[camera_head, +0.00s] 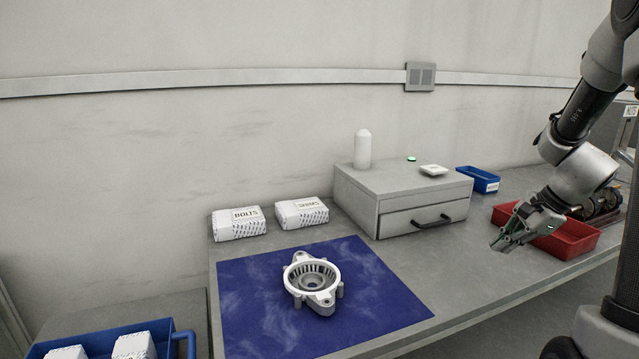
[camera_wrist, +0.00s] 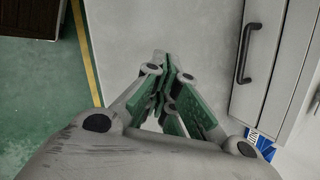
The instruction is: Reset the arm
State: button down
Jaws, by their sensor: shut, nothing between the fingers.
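My gripper (camera_head: 507,243) hangs from my arm at the right of the head view, above the bench and just in front of the red bin. It is shut and empty. In the wrist view the gripper (camera_wrist: 167,60) has its green-padded fingers meeting at the tips over bare grey bench top. The bench edge with a yellow floor line lies to the left there, and the drawer front to the right.
A grey drawer unit (camera_head: 352,195) with a black handle stands on the bench. A red bin (camera_head: 570,247) and a blue bin (camera_head: 483,185) are at right. An alternator housing (camera_head: 312,281) sits on a blue mat (camera_head: 245,290). Two white boxes (camera_head: 238,226) stand behind.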

jog(key=s+a+r+n+h, duration=0.1)
jog(key=s+a+r+n, duration=0.1)
jog(key=s+r+n, duration=0.2)
jog(key=s+a+r+n+h, duration=0.1)
jog(key=s+a+r+n, duration=0.2)
jog(key=s, duration=0.8)
jog(key=s+a+r+n+h, duration=0.2)
jog(key=s+r+n, duration=0.4)
jog(key=n, duration=0.4)
jog(key=shift+s+a+r+t, duration=0.3)
jog(key=shift+s+a+r, duration=0.1)
jog(key=shift+s+a, duration=0.2)
